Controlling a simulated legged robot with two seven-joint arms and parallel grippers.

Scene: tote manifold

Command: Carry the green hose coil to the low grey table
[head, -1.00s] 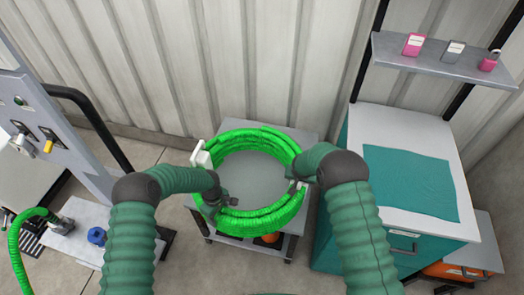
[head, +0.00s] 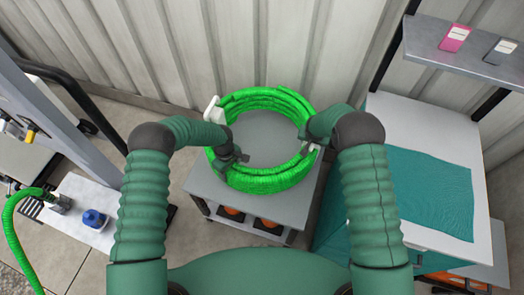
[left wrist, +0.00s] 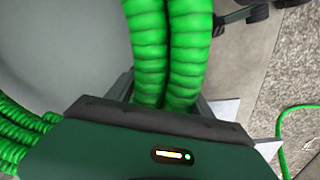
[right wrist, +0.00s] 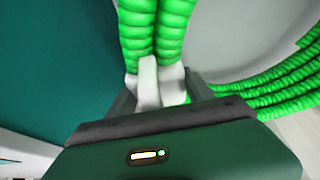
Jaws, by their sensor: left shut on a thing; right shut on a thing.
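The green hose coil (head: 262,182) is a ring of several bright green ribbed loops, with a white fitting (head: 214,110) at its left back. It lies over the grey top of a low table (head: 245,203); I cannot tell whether it touches that top. My left gripper (head: 236,158) is shut on the coil's left front side, and loops run between its jaws in the left wrist view (left wrist: 165,60). My right gripper (head: 306,140) is shut on the coil's right side, by a white band (right wrist: 150,85) seen in the right wrist view. The fingertips are largely hidden.
Orange items (head: 268,223) sit on the table's lower shelf. A teal cabinet with a pale top and teal mat (head: 430,190) stands close on the right, under a shelf (head: 470,55). At left are a grey frame, a blue item (head: 94,219) and another green hose (head: 12,220). A corrugated wall is behind.

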